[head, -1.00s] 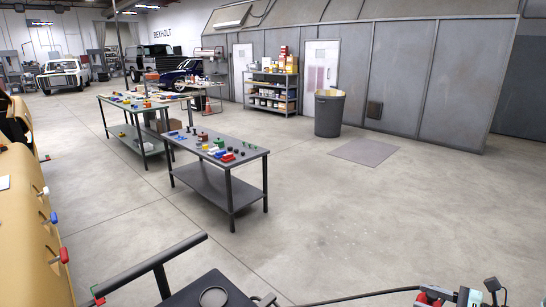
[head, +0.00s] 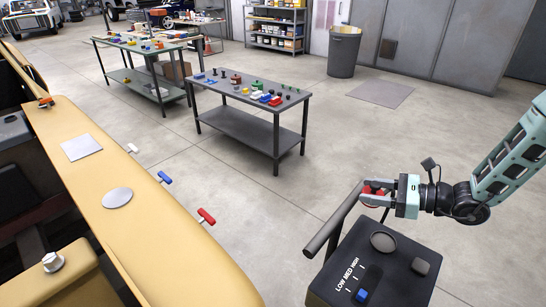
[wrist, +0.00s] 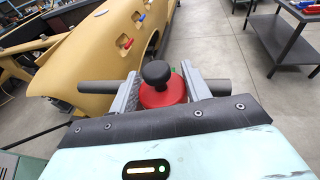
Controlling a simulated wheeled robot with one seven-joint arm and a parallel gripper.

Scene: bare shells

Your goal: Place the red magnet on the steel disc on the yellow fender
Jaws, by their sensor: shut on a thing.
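My gripper (head: 389,192) is at the right of the head view, above the black console, shut on the red magnet (head: 372,188). In the wrist view the red magnet (wrist: 162,94), with a black knob on top, sits between the two jaws. The yellow fender (head: 150,215) runs down the left of the head view, well apart from my gripper; it also shows in the wrist view (wrist: 85,55). A round steel disc (head: 117,198) lies on the fender's top. A square steel plate (head: 81,148) lies farther along it.
White, blue (head: 164,177) and red (head: 206,216) handles stick out from the fender's side. A grey table (head: 250,90) with small coloured parts stands beyond, with a green table (head: 140,75) behind it. My console and its bar lie below the gripper. Open floor lies between.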

